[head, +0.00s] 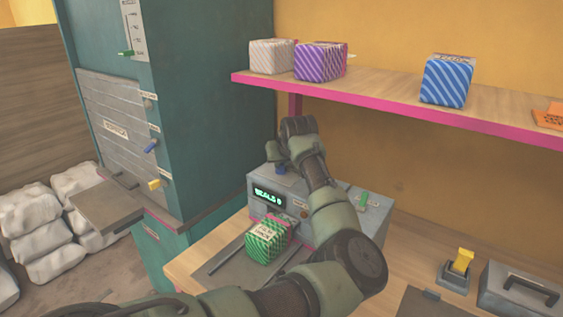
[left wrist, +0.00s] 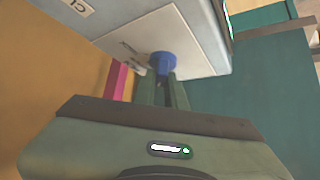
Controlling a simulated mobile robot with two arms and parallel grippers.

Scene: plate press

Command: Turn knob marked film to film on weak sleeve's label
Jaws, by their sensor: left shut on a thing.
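A grey sealing machine (head: 335,205) stands on the wooden bench, with a lit display reading "SEALS 0" (head: 268,196). A blue knob (head: 281,169) sits on its top; in the left wrist view the knob (left wrist: 163,63) is between my fingertips. My left gripper (head: 280,158) is shut on this knob, and it also shows in the left wrist view (left wrist: 162,78). Knob markings are too small to read. A green striped pack (head: 266,243) with a pale label stands in front of the machine; its label is not legible. My right gripper is not in view.
A pink-edged shelf (head: 390,105) above holds a pale pack (head: 271,56), purple pack (head: 319,62) and blue pack (head: 446,81). A green lever (head: 363,198) stands at the machine's right. A yellow switch (head: 462,260) and grey case (head: 520,290) are farther right. A teal cabinet (head: 215,100) stands left.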

